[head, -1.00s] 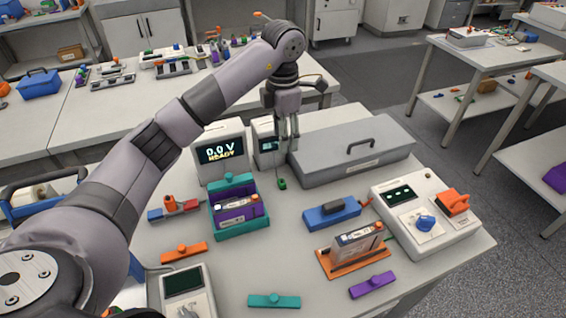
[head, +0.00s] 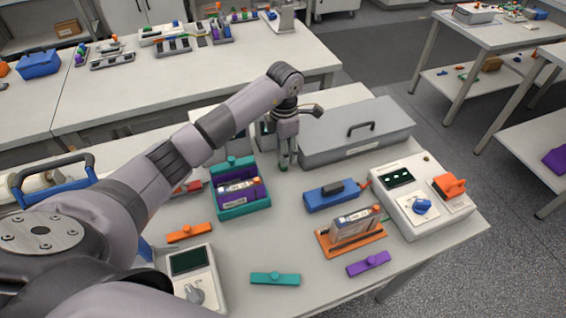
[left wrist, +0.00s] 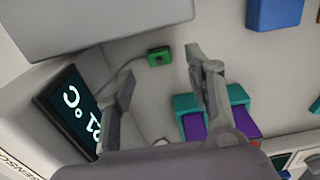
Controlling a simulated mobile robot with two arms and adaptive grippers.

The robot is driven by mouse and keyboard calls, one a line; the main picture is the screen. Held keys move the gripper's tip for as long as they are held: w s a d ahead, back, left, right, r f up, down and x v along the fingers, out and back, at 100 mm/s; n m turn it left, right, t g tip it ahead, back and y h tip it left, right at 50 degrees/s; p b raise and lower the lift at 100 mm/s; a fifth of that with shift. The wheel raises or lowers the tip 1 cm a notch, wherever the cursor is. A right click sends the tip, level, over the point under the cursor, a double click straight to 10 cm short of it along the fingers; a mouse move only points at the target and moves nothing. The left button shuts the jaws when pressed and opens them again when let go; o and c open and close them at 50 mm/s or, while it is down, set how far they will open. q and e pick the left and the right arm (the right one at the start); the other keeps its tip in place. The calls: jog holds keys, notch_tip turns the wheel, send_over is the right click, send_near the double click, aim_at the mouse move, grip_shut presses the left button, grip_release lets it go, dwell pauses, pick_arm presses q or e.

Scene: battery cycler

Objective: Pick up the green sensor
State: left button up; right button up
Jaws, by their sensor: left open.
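The green sensor (left wrist: 159,56) is a small green block with a dark centre and a thin cable, on the pale bench top in the left wrist view. In the head view it is mostly hidden by my left gripper (head: 288,162). My left gripper points down at the bench beside the grey lidded case. In the left wrist view its fingers (left wrist: 160,64) are spread and empty, and the sensor shows between and beyond their tips. I cannot tell the exact height of the tips above it. My right gripper is not in view.
The long grey case (head: 355,137) stands right of my left gripper. A teal tray with a purple holder (head: 242,206) is in front of it, to the left. A lit display (left wrist: 78,110) is close by in the wrist view. A blue block (head: 322,198) lies to the right.

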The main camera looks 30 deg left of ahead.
pick_arm(q)
jog(key=shift+s+f+p, duration=0.1)
jog(key=shift+f+p, duration=0.25)
jog(key=shift+f, duration=0.05)
notch_tip(320, 180, down, 4)
jog(key=shift+a+r+p, duration=0.15)
jog(key=shift+p, duration=0.6)
jog(key=shift+f, duration=0.25)
jog(key=shift+c, duration=0.3)
grip_shut()
